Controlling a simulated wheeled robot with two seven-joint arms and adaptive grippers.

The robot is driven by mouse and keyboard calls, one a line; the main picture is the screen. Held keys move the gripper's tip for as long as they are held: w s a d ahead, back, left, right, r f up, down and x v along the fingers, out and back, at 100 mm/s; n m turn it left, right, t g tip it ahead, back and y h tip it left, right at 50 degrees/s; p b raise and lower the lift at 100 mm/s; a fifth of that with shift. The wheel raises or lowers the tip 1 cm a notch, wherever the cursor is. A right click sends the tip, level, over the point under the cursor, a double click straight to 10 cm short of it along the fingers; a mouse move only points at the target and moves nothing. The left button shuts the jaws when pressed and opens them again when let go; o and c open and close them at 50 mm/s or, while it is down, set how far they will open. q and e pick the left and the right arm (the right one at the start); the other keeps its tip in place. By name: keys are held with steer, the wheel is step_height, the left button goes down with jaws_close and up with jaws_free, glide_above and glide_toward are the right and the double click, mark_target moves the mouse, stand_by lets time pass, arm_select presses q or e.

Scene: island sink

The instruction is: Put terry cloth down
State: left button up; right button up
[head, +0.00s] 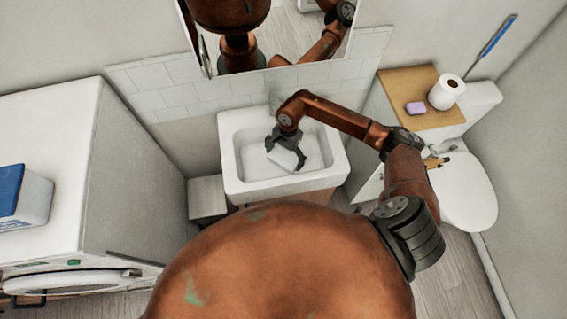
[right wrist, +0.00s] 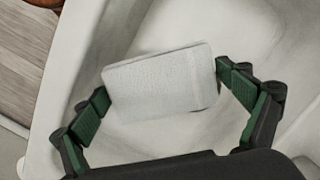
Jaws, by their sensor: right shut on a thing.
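The terry cloth (head: 284,158) is a small white folded pad. My right gripper (head: 287,151) is shut on it and holds it over the basin of the white sink (head: 232,185). In the right wrist view the cloth (right wrist: 160,82) lies between the two green-padded fingers of the gripper (right wrist: 163,88), with its flat face towards the camera. The pale sink basin (right wrist: 125,143) is behind it. I cannot tell whether the cloth touches the basin floor. My left gripper is not in view.
A mirror (head: 270,45) hangs above the sink. A white washing machine (head: 50,130) stands left, with a blue and white box (head: 25,200) on top.

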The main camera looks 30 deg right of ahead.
mark_target(286, 155)
steer(key=shift+f, duration=2.5)
steer(key=shift+f, duration=0.15)
steer(key=o, duration=0.7)
steer(key=r, duration=0.4)
steer(key=d+r, duration=0.1)
steer(key=r, duration=0.3)
steer(key=w+r+b, duration=0.1)
steer(key=r, duration=0.3)
steer(key=shift+d+r, duration=0.15)
steer(key=shift+d, duration=0.1)
steer(key=shift+a, duration=0.1)
